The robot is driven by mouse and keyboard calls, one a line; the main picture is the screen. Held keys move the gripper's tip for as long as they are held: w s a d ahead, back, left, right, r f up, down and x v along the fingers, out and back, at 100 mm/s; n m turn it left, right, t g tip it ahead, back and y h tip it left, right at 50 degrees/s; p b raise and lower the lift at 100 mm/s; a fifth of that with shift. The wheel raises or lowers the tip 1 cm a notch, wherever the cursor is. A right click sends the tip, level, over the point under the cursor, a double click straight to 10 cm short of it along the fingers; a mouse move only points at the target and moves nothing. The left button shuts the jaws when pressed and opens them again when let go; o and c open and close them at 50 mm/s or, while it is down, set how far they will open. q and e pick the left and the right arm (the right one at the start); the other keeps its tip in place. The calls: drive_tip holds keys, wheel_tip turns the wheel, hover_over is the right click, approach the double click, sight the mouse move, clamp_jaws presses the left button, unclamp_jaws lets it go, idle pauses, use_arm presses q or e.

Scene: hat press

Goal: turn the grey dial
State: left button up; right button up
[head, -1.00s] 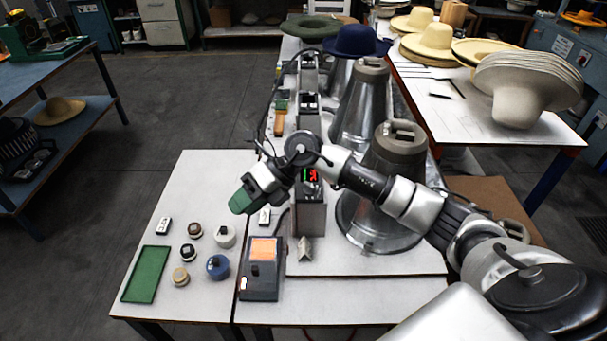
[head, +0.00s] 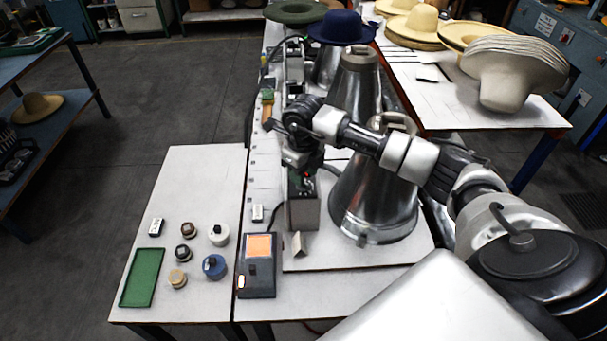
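My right gripper (head: 303,168) points down at the top of the grey control box (head: 302,212) in front of the metal cones. Its fingers are small and dark here, and I cannot tell whether they are open or shut, or whether they touch the box. I cannot make out a grey dial on the box; the gripper covers most of its top. A pale grey-white round knob piece (head: 219,239) with a dark top lies on the left table, away from the gripper. My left gripper is not in view.
Several round knob pieces, including a blue one (head: 214,268), lie near a green tray (head: 141,278). A dark box with an orange screen (head: 260,246) stands in front of the control box. Metal cones (head: 375,195) stand close to the right of my gripper.

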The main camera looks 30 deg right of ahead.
drive_tip(key=shift+f, duration=1.3)
clamp_jaws()
drive_tip(key=n+b, duration=0.2)
drive_tip(key=shift+f+b, duration=0.15)
drive_tip(key=shift+b, duration=0.15)
drive_tip(key=shift+w+d+r+n+b, duration=0.1)
drive_tip(key=shift+n+b, duration=0.7)
drive_tip(key=shift+n, duration=0.15)
drive_tip(key=shift+r+n+b, duration=0.1)
drive_tip(key=shift+n+b, duration=0.65)
drive_tip(key=shift+n, duration=0.2)
